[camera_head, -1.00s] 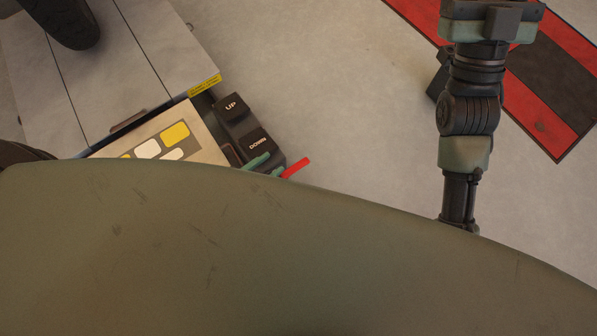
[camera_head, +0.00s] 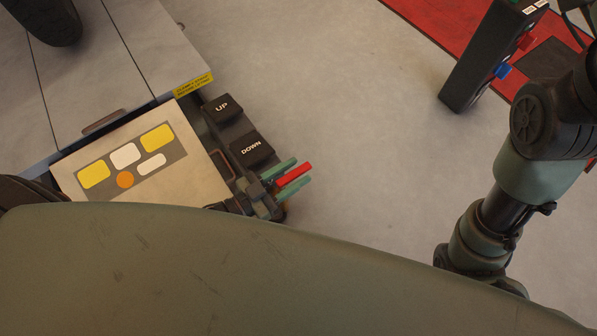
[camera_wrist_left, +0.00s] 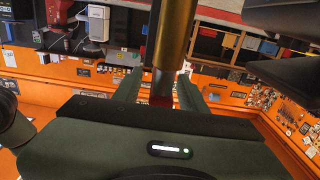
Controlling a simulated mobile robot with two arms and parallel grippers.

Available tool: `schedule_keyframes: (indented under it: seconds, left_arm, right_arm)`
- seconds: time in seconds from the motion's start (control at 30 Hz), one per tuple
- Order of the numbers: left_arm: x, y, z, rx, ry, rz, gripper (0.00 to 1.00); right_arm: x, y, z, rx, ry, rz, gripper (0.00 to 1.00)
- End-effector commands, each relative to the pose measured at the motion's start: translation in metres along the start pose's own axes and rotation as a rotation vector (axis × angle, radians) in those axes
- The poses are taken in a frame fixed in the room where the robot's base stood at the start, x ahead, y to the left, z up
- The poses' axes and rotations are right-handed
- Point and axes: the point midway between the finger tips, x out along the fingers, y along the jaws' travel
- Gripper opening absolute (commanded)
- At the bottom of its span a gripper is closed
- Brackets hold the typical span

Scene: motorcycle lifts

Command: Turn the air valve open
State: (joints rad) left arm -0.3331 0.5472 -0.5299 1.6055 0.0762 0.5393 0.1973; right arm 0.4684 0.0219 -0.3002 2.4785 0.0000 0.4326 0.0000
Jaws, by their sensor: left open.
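The air valve's red lever (camera_head: 293,175) sticks out beside the foot pedals at the lift's near right corner in the head view. My left gripper (camera_head: 291,175) is open, with one green finger on each side of the red lever. I cannot tell whether either finger touches it. In the left wrist view the two green fingers (camera_wrist_left: 160,92) are apart, with a small red part (camera_wrist_left: 160,101) between them and a brass-coloured cylinder (camera_wrist_left: 174,35) in front. The valve's body is hidden. My right arm shows at the right, but its gripper is out of view.
The UP pedal (camera_head: 222,108) and DOWN pedal (camera_head: 252,149) sit close to the gripper. A beige panel (camera_head: 205,180) with coloured patches is left of them, below the lift platform (camera_head: 110,60). A black box (camera_head: 478,60) with red and blue knobs stands right. Floor between is clear.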

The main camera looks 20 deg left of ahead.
Motion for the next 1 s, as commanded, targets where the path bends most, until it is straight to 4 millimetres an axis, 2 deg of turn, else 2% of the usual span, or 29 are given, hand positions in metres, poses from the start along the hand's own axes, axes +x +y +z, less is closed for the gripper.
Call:
schedule_keyframes:
  seconds: [0.17,0.43,0.47,0.5,0.6,1.0]
  left_arm:
    - [0.015,0.0,0.001,0.001,0.0,0.0,0.42]
    - [0.016,0.0,0.0,0.001,-0.001,0.0,0.42]
    - [0.016,0.0,0.0,0.001,-0.001,0.0,0.36]
    - [0.016,0.0,0.0,0.001,-0.001,0.0,0.25]
    - [0.016,0.0,0.0,0.001,-0.001,0.0,0.0]
    - [0.016,0.0,0.001,0.001,-0.002,0.0,0.0]
  right_arm:
    - [0.003,-0.002,-0.006,-0.003,0.021,-0.008,0.36]
    - [0.004,-0.002,-0.006,-0.003,0.022,-0.008,0.36]
    - [0.004,-0.002,-0.006,-0.003,0.022,-0.009,0.36]
    - [0.004,-0.002,-0.006,-0.003,0.022,-0.009,0.36]
    - [0.004,-0.002,-0.006,-0.003,0.022,-0.009,0.36]
    - [0.004,-0.002,-0.006,-0.003,0.021,-0.008,0.36]
